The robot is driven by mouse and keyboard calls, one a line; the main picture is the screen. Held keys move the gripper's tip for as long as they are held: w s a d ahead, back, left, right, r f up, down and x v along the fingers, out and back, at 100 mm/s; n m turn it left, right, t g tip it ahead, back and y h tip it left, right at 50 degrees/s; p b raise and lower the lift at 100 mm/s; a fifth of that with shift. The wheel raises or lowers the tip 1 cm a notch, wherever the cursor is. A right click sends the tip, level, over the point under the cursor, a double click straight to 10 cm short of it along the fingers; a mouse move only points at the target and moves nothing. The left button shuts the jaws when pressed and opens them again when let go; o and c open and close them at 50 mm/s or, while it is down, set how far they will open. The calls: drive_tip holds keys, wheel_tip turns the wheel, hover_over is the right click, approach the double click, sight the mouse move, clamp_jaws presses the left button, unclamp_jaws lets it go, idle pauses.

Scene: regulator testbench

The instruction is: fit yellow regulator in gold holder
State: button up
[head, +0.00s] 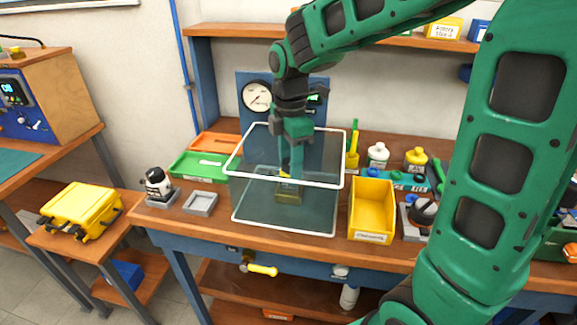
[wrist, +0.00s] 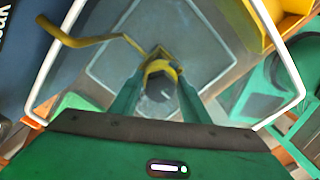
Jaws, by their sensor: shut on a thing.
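My gripper (head: 291,168) points straight down over the middle of the bench, inside the white-rimmed clear frame. In the wrist view its two green fingers (wrist: 161,88) are shut on the yellow regulator (wrist: 160,67), which has a dark round end facing the camera. In the head view only a small bit of yellow (head: 284,174) shows by the fingertips. The gold holder (head: 288,196) stands on the dark mat directly below. The fingers and regulator hide much of the holder in the wrist view; I cannot tell whether the regulator is seated in it.
A yellow bin (head: 372,208) stands close on the right, green (head: 192,166) and grey trays (head: 200,203) on the left. A gauge panel (head: 257,95) stands behind. A bent yellow rod (wrist: 85,42) shows in the wrist view.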

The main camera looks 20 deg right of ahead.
drive_tip(key=shift+f, duration=0.65)
idle(0.6)
drive_tip(key=o, duration=1.6)
drive_tip(key=shift+o, duration=0.4)
drive_tip(key=o, duration=0.4)
drive_tip(key=shift+c, duration=0.2)
drive_tip(key=shift+r, duration=0.1)
drive_tip(key=shift+r, duration=3.9)
